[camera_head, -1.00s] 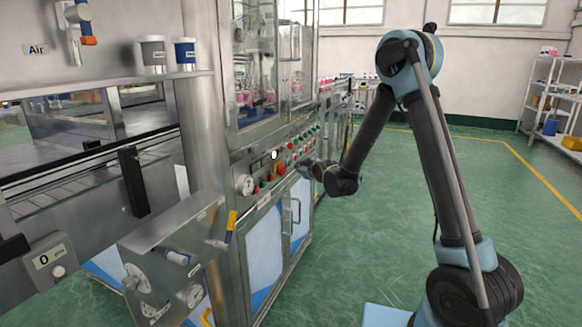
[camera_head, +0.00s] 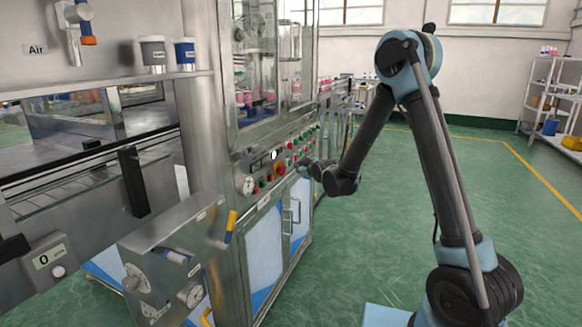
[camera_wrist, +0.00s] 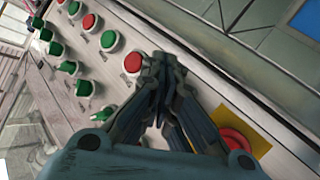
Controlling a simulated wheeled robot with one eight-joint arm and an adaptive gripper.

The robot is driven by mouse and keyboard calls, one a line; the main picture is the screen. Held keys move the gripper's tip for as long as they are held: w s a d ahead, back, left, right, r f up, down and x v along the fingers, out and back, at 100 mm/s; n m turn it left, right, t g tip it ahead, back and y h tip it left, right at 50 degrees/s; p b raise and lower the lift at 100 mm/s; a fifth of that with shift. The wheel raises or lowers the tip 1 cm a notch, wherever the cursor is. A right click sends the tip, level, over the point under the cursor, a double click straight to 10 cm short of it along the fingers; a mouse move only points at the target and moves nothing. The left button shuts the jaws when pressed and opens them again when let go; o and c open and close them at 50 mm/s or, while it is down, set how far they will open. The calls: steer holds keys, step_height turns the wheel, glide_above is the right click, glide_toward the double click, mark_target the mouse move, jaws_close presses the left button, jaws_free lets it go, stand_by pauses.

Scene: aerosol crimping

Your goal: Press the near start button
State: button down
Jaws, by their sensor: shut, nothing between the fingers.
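The control panel (camera_head: 290,153) runs along the front of the machine, with several red and green round buttons. In the wrist view its row holds a green button (camera_wrist: 109,40), a red button (camera_wrist: 134,62) and more farther up left. My gripper (camera_wrist: 160,62) is shut and empty, its tips close over the panel just right of that red button. I cannot tell whether the tips touch the panel. The fingers hide part of the panel behind them. In the head view my gripper (camera_head: 304,168) is at the panel's front. Which button is the near start button is not legible.
A red emergency-stop style knob on a yellow plate (camera_wrist: 258,136) lies right of my fingers. Green selector knobs (camera_wrist: 84,88) form another row. Cabinet doors (camera_head: 283,232) are below; open green floor (camera_head: 400,220) lies to the right.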

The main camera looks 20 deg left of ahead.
steer(key=shift+a, duration=0.3)
steer(key=shift+a, duration=0.4)
stand_by(0.7)
steer(key=shift+d, duration=0.85)
steer(key=shift+s+d, duration=0.15)
steer(key=shift+d, duration=1.1)
steer(key=shift+s+d, duration=0.1)
steer(key=shift+d, duration=1.15)
